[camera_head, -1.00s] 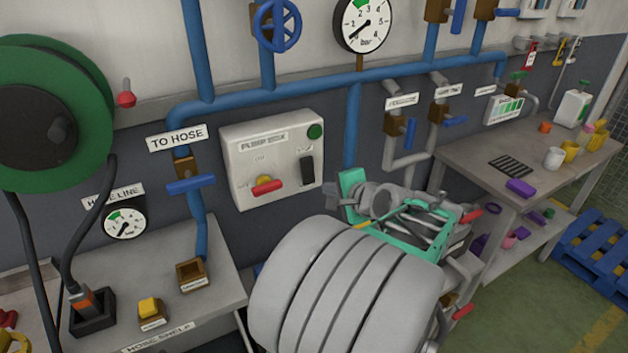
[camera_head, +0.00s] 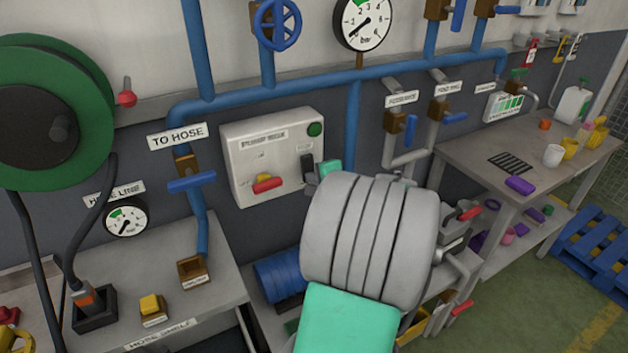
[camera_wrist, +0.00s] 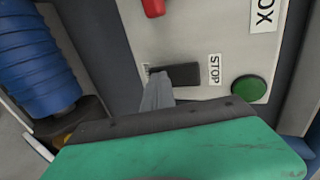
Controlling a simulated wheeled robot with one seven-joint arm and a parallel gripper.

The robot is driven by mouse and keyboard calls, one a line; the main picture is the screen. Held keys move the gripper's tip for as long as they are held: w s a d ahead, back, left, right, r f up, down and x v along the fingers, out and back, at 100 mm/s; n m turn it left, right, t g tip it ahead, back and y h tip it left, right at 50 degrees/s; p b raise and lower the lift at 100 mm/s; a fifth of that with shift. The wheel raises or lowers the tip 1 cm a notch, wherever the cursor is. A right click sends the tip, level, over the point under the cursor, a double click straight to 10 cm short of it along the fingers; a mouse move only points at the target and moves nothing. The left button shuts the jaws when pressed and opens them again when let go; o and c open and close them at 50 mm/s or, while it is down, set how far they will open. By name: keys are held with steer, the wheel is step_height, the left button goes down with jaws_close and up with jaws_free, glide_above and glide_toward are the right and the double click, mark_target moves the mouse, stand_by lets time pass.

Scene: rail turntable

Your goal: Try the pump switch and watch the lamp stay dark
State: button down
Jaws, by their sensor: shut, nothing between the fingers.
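The pale pump box (camera_head: 232,166) hangs on the wall, with a dull green round lamp (camera_head: 315,130) at its upper right and a black switch (camera_head: 307,166) below that. I see no glow in the lamp, which also shows in the wrist view (camera_wrist: 249,89). My gripper (camera_wrist: 157,82) is shut and empty. In the wrist view its grey fingertips are at the end of the black switch (camera_wrist: 182,74), overlapping its edge; whether they press it I cannot tell. In the head view my wrist hides most of the gripper.
A red-handled selector (camera_head: 268,185) is on the same box, left of the switch. A blue ribbed cylinder (camera_head: 281,275) lies below the box. A blue vertical pipe (camera_head: 352,125) runs right of the box. A workbench (camera_head: 478,165) stands at the right.

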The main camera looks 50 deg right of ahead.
steer(key=shift+w+d+r+t+p, duration=0.15)
steer(key=shift+r+t+p, duration=0.3)
steer(key=shift+r, duration=0.5)
steer(key=v, duration=1.4)
steer(key=shift+f, duration=0.15)
